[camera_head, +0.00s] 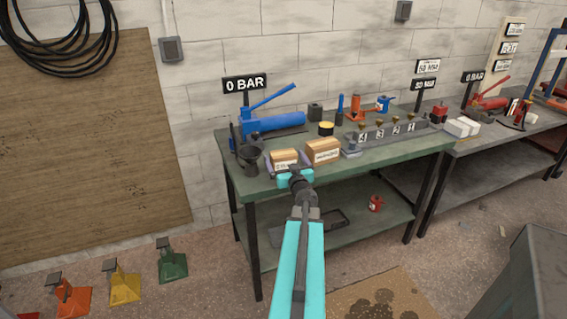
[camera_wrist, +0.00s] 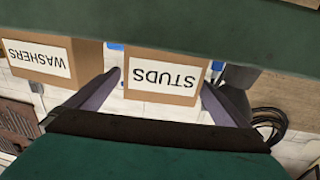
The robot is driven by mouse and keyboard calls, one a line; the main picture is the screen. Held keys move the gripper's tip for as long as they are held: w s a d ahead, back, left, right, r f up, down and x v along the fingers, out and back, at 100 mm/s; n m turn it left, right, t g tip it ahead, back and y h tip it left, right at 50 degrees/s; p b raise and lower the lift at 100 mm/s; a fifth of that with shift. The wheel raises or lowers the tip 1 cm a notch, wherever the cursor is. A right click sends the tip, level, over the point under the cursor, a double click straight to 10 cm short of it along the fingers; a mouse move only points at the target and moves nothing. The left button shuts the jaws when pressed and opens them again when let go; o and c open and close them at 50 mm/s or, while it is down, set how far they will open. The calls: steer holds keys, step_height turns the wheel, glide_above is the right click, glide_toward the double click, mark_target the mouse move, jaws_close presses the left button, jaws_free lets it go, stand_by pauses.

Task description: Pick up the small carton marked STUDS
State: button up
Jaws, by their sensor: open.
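The small STUDS carton (camera_head: 284,155) is a brown box with a white label on the front edge of the green bench, its label partly covered by my gripper in the head view. In the wrist view the STUDS carton (camera_wrist: 165,76) appears upside down, its label facing the camera. My gripper (camera_head: 291,174) is in front of this carton. In the wrist view my gripper (camera_wrist: 162,82) is open, with one finger towards each side of the carton. I cannot tell whether the fingers touch it.
The similar WASHERS carton (camera_head: 323,150) stands close on the right; it is left of STUDS in the wrist view (camera_wrist: 40,62). A dark bucket (camera_head: 249,159) stands to the left. A blue pump (camera_head: 272,123) and a grey numbered rack (camera_head: 395,138) are behind on the bench (camera_head: 352,166).

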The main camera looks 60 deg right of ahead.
steer(key=shift+x, duration=2.6)
steer(key=shift+f, duration=0.1)
steer(key=shift+w+a, duration=0.1)
steer(key=c, duration=1.8)
step_height(320, 180, up, 10)
steer(key=p, duration=0.3)
